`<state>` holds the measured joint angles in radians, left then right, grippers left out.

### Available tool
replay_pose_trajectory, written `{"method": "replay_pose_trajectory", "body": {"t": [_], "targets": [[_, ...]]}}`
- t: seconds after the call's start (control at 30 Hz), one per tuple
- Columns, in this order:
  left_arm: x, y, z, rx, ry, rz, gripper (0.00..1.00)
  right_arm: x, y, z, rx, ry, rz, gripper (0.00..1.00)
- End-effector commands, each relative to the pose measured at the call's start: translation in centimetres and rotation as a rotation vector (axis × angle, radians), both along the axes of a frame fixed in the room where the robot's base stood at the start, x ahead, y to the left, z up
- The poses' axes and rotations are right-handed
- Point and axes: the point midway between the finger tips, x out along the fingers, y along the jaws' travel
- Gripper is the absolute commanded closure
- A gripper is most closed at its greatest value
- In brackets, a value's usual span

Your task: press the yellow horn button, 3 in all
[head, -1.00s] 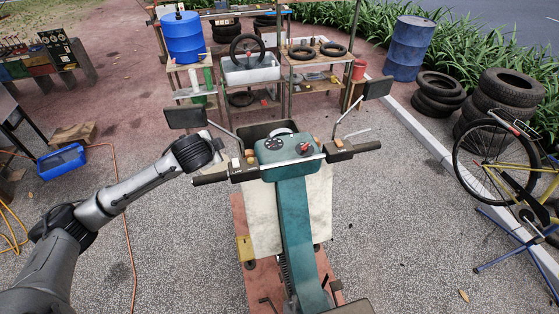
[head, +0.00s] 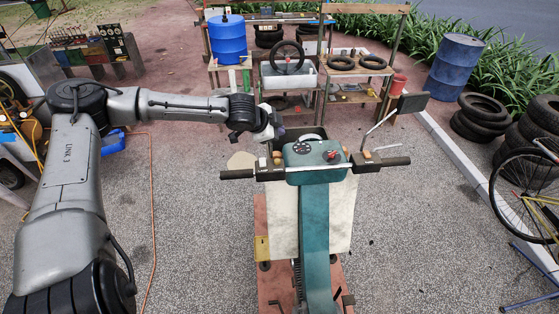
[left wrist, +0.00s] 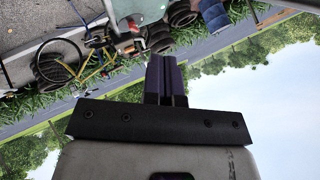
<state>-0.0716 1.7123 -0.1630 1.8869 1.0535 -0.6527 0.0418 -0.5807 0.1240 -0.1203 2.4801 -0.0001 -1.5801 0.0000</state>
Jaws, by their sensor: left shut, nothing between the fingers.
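The teal scooter (head: 315,215) stands in the middle of the head view with its handlebar across. A small orange-yellow part (head: 277,156) shows on the left control box (head: 269,171), by the left grip. It may be the horn button, but it is too small to be sure. My left gripper (head: 271,134) is just behind and above that box, shut and empty; contact cannot be told. Its dark purple fingers (left wrist: 166,78) are together in the left wrist view. The button is not clear there. My right gripper is out of view.
A similar orange part (head: 367,154) sits by the right grip. A mirror (head: 413,102) stands up on the right. A pale rounded shape (head: 241,160) is beside the left box. Shelves with a blue drum (head: 228,40) stand behind; a bicycle (head: 530,205) is at right.

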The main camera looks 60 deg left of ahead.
Motion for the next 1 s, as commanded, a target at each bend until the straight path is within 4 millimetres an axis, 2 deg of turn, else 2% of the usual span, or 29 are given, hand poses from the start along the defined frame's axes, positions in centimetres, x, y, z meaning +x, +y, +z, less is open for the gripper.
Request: {"method": "replay_pose_trajectory", "body": {"t": [0.43, 0.63, 0.93, 1.0], "targets": [[0.1, 0.0, 0.0, -0.005, -0.004, 0.0, 1.0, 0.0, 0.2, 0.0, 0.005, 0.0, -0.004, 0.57], [0.1, 0.0, -0.6, -0.006, -0.003, -0.001, 1.0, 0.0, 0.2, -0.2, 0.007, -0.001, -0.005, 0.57], [0.0, 0.0, -3.2, -0.007, -0.002, 0.0, 1.0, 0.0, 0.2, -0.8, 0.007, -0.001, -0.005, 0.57], [0.0, 0.0, -4.5, -0.005, -0.002, -0.001, 1.0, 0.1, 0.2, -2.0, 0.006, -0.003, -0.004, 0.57]]}}
